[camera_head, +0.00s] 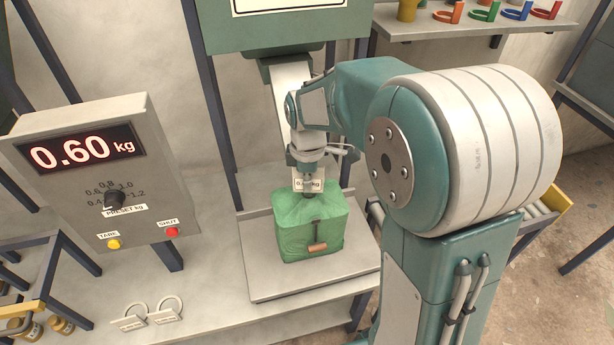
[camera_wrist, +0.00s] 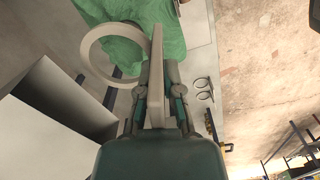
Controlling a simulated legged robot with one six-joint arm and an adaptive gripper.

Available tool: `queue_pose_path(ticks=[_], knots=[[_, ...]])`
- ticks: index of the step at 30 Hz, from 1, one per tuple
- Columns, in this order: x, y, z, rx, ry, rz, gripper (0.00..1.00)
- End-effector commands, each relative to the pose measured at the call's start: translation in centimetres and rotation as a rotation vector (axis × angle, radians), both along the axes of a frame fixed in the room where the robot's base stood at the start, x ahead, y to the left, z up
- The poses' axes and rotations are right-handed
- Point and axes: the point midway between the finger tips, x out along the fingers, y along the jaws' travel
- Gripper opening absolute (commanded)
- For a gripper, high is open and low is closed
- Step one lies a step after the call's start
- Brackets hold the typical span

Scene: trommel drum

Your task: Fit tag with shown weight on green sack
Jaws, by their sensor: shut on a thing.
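The green sack (camera_head: 308,225) stands on the flat scale plate (camera_head: 265,285), with a small brown toggle on its front. My gripper (camera_head: 306,172) is above the sack's top and is shut on a white tag (camera_head: 315,185). The tag's print ends in "kg"; its number is partly covered. In the wrist view the tag (camera_wrist: 157,75) is edge-on between the fingers, and its white ring (camera_wrist: 88,50) lies over the green sack (camera_wrist: 150,14). I cannot tell whether the ring touches the sack. The display (camera_head: 82,150) reads 0.60 kg.
Two more ring tags (camera_head: 148,314) lie on the bench left of the plate. The control box (camera_head: 100,190) has a preset knob, a yellow TARE button and a red SHUT button. A chute (camera_head: 292,85) hangs above the sack. Coloured rings stand on a shelf (camera_head: 470,25).

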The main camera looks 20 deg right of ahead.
Motion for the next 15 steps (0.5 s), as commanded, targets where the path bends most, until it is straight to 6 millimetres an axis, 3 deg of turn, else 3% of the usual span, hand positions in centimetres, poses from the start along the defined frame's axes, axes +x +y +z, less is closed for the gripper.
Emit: queue_pose_path(ticks=[15], knots=[[0.0, 0.0, -3.2, 0.0, 0.002, 0.0, 0.0]])
